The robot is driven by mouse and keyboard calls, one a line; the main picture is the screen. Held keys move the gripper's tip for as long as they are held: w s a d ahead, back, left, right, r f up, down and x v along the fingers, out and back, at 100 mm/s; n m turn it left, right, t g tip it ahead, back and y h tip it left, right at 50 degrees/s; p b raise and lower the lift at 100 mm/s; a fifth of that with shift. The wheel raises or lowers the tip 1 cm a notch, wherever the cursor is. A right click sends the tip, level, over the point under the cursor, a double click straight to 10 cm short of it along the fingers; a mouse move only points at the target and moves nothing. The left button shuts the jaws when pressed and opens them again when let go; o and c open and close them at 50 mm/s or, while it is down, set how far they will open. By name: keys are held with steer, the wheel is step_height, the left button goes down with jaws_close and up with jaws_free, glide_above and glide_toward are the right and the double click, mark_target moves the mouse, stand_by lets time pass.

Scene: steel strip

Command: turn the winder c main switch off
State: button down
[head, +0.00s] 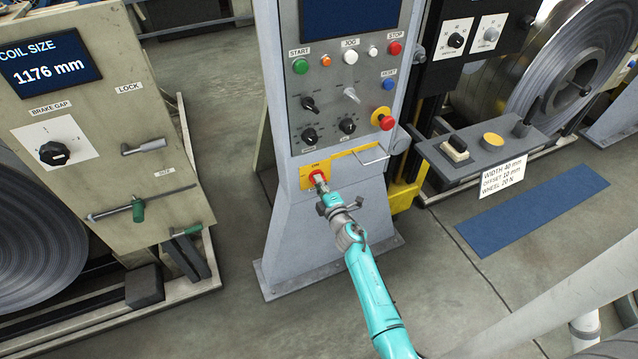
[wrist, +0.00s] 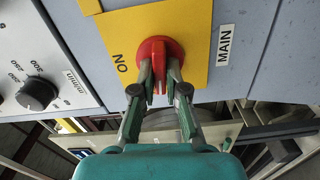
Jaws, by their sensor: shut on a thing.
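The main switch is a red rotary knob (head: 318,176) on a yellow plate (head: 305,183), low on the front of a grey control column (head: 290,225). In the wrist view the red knob (wrist: 152,50) sits on the yellow plate (wrist: 118,28), with "ON" printed to its left and a "MAIN" label (wrist: 223,45) to its right. My gripper (head: 321,187) reaches the knob from below in the head view. In the wrist view my gripper (wrist: 160,78) is shut on the knob's raised handle, one finger on each side. The fingers hide part of the handle. No winder letter is readable.
Above the switch are a yellow bar with a metal handle (head: 372,156), a red emergency button (head: 386,124), black knobs and START, JOG and STOP buttons. A beige brake panel (head: 100,110) stands left. A grey shelf (head: 485,150) juts out right. The floor before the column is clear.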

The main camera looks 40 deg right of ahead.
steer(key=shift+f+n, duration=0.1)
steer(key=shift+n, duration=0.5)
steer(key=c, duration=1.2)
jaws_free()
steer(key=v, duration=1.2)
steer(key=shift+a, duration=0.1)
